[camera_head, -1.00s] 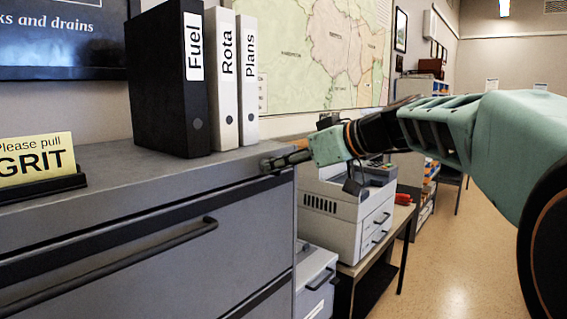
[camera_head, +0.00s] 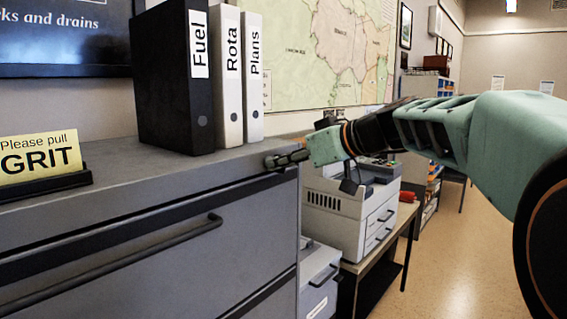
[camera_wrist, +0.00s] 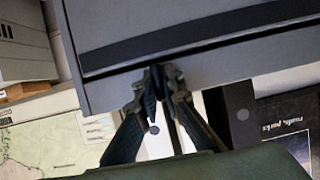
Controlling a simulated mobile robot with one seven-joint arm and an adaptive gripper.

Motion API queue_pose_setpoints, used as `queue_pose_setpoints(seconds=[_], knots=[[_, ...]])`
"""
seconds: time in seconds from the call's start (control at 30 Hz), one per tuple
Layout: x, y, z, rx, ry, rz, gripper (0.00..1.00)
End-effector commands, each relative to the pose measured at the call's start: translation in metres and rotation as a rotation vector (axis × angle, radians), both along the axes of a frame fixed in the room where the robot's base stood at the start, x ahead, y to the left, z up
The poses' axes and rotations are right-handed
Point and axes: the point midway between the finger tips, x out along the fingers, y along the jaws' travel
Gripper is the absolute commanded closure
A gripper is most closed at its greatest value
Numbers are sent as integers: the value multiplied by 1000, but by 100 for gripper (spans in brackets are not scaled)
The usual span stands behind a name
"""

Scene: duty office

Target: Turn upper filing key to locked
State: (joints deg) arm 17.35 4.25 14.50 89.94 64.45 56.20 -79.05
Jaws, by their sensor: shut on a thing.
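The grey filing cabinet (camera_head: 150,215) fills the left of the head view, with its upper drawer (camera_head: 150,260) shut. My gripper (camera_head: 283,159) is at the cabinet's top right front corner, at the dark strip above the drawer. In the wrist view my gripper (camera_wrist: 160,82) has its fingers close together against the cabinet's top edge strip, shut on the small filing key. The key is almost wholly hidden between the fingertips, so which way it points cannot be told. The cabinet face (camera_wrist: 190,30) also shows in the wrist view.
A black Fuel binder (camera_head: 172,80) and white Rota (camera_head: 226,80) and Plans (camera_head: 252,80) binders stand on the cabinet top behind my gripper. A yellow GRIT sign (camera_head: 40,160) is at the left. A printer (camera_head: 340,205) stands right of the cabinet. The floor at right is clear.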

Motion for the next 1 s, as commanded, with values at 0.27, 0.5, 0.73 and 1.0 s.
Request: queue_pose_setpoints(seconds=[0.27,0.5,0.73,1.0], knots=[[1,-1,-1,53,67,0,100],[2,-1,-1,165,212,0,100],[3,-2,-1,300,384,-1,100],[3,-3,-2,459,587,-2,100]])
